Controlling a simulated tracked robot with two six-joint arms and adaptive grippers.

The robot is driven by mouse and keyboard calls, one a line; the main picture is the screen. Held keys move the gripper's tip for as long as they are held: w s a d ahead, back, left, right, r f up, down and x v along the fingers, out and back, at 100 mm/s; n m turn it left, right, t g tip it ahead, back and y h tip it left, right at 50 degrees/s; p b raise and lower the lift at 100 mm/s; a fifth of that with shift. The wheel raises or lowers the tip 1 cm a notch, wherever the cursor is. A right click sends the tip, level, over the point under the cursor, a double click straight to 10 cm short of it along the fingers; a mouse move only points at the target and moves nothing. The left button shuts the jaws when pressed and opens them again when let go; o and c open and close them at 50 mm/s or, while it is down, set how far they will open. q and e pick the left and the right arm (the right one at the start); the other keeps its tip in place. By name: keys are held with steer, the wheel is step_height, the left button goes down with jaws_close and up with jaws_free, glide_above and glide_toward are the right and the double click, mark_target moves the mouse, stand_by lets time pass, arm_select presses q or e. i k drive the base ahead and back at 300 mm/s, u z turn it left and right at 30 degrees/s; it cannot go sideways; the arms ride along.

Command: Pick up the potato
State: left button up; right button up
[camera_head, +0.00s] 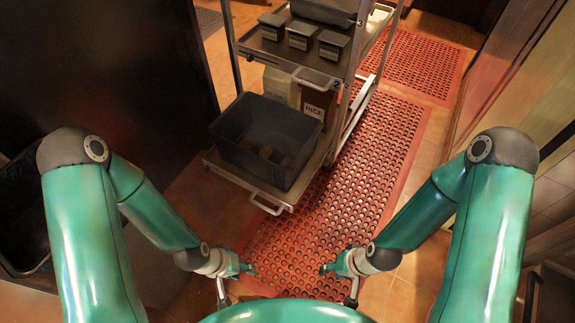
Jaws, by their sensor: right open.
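Several small brown lumps that look like potatoes (267,152) lie on the floor of a dark grey bin (229,154). The bin stands on the lowest shelf of a metal cart. My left gripper (237,283) is low in front of the cart, below and apart from the bin, with its fingers spread and nothing between them. My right gripper (338,283) is at about the same height to the right, open and empty. Neither gripper touches a potato.
The metal cart (272,193) has a handle at its front and lidded containers (302,34) on its upper shelf. Red perforated mats (340,205) cover the floor. A dark wall panel (110,75) is at left.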

mark_target(286, 162)
steer(key=u, duration=2.6)
steer(key=i, duration=0.1)
steer(key=z, duration=3.85)
steer(key=k, duration=0.7)
steer(key=u, duration=0.9)
steer(key=i, duration=1.45)
steer(key=u, duration=0.1)
